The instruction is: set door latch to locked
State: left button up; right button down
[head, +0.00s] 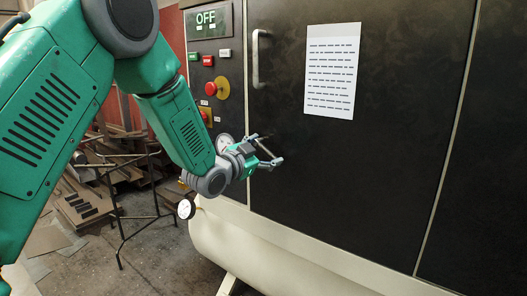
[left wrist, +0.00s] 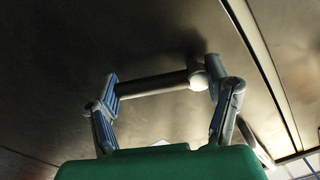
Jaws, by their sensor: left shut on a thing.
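The door latch is a short dark bar (left wrist: 155,86) with a pale round end, low on the dark cabinet door (head: 300,140). In the left wrist view the bar lies roughly crosswise between the two fingers of my left gripper (left wrist: 162,80), with the pale end by the right finger. My left gripper is shut on the latch. In the head view it also shows at the door's lower left (head: 268,153), where its fingers largely hide the latch. I cannot tell the latch's exact setting. My right gripper is out of view.
A vertical door handle (head: 257,58) is above the gripper. Left of the door is a control panel with an OFF display (head: 206,20) and a red button (head: 211,88). A printed sheet (head: 332,72) is on the door. Gauges (head: 186,209) and stacked planks (head: 85,205) are at left.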

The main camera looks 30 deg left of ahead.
aim_at(258, 155)
pick_arm(q)
jog(key=m, duration=0.4)
jog(key=a+f+m+b, duration=0.1)
jog(key=shift+w+m, duration=0.15)
jog(key=shift+m, duration=0.25)
jog(key=m, duration=0.2)
jog(key=a+m+b, duration=0.1)
jog(key=m, duration=0.3)
jog(key=shift+a+f+b, duration=0.25)
jog(key=shift+f+b, duration=0.1)
jog(key=shift+b, duration=0.05)
jog(key=shift+f, duration=0.1)
jog(key=o, duration=1.5)
jog(key=shift+o, duration=1.1)
jog(key=shift+w, duration=0.1)
jog(key=shift+s, duration=0.45)
jog(key=s, duration=1.1)
jog(key=shift+a, duration=0.45)
